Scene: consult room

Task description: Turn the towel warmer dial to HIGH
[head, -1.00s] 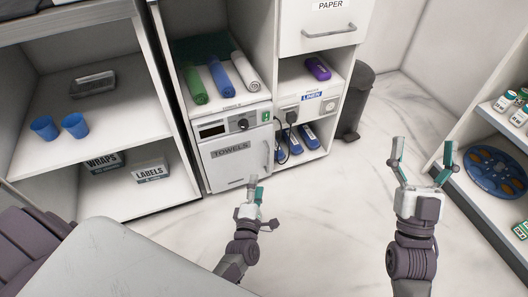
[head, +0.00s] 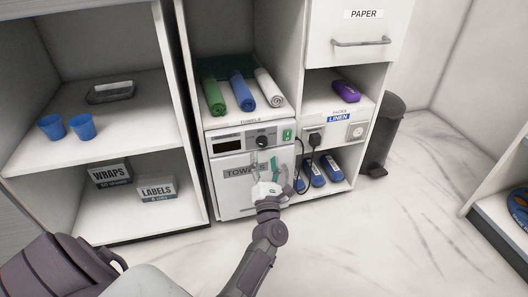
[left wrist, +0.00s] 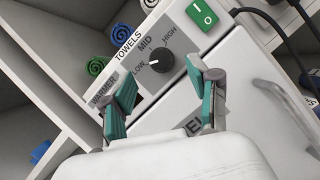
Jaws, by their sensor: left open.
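The towel warmer (head: 226,199) is a white box with a TOWELS door, low in the middle cabinet. Its black dial (head: 262,142) is on the upper front panel; in the left wrist view the dial (left wrist: 160,59) has LOW, MID and HIGH around it. The dial's white mark points toward LOW. My left gripper (head: 265,160) is open in front of the warmer, just below the dial. In the left wrist view its teal-padded fingers (left wrist: 162,80) are spread to either side below the dial, apart from it, with nothing between them. My right gripper is out of view.
A green switch (head: 287,135) is right of the dial. A black cord (head: 298,160) hangs from the outlet at right, close to my gripper. Rolled towels (head: 242,91) lie on the shelf above.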

